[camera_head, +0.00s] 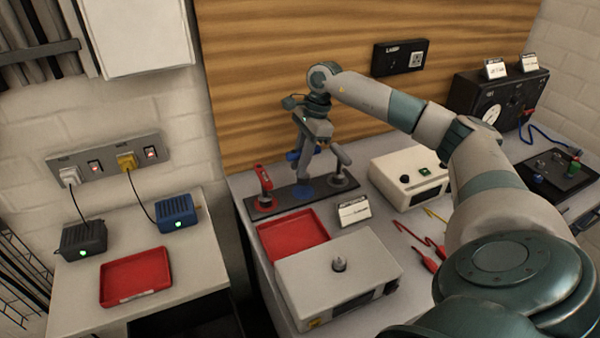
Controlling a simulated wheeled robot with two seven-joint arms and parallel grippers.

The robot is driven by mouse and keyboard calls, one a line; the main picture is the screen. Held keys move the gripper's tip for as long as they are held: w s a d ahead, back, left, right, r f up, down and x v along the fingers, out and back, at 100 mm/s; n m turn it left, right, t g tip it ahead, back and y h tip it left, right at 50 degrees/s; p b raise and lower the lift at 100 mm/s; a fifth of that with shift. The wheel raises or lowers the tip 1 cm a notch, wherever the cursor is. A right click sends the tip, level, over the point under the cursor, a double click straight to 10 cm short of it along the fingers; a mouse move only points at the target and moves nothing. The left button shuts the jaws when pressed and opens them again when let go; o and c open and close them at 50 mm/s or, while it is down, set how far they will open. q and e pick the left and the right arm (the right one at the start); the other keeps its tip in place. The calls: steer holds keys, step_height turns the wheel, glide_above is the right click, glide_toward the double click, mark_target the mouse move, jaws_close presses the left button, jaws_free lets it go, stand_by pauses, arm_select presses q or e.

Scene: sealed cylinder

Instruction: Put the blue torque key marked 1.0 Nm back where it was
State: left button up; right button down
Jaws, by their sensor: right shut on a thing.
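The rack (325,195) is a dark flat stand on the bench with a red, a blue and a grey round seat. The blue torque key (293,156) shows as a blue piece at my right gripper (311,146), above the blue seat (303,191). My right gripper is shut on it, pointing down from above the rack. The gripper hides much of the key, so I cannot tell whether its lower end touches the seat. Its marking is not readable. A red key (264,181) stands at the red seat and a grey key (341,158) at the grey one. My left gripper is out of view.
A red tray (292,234), a grey box with a knob (338,292) and a small label card (354,211) are in front of the rack. A cream box (408,178) stands right of it. Another red tray (135,277) lies on the left table.

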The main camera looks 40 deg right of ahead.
steer(key=shift+f+p, duration=0.7)
steer(key=shift+f, duration=1.15)
steer(key=shift+f, duration=0.15)
steer(key=c, duration=1.6)
jaws_free()
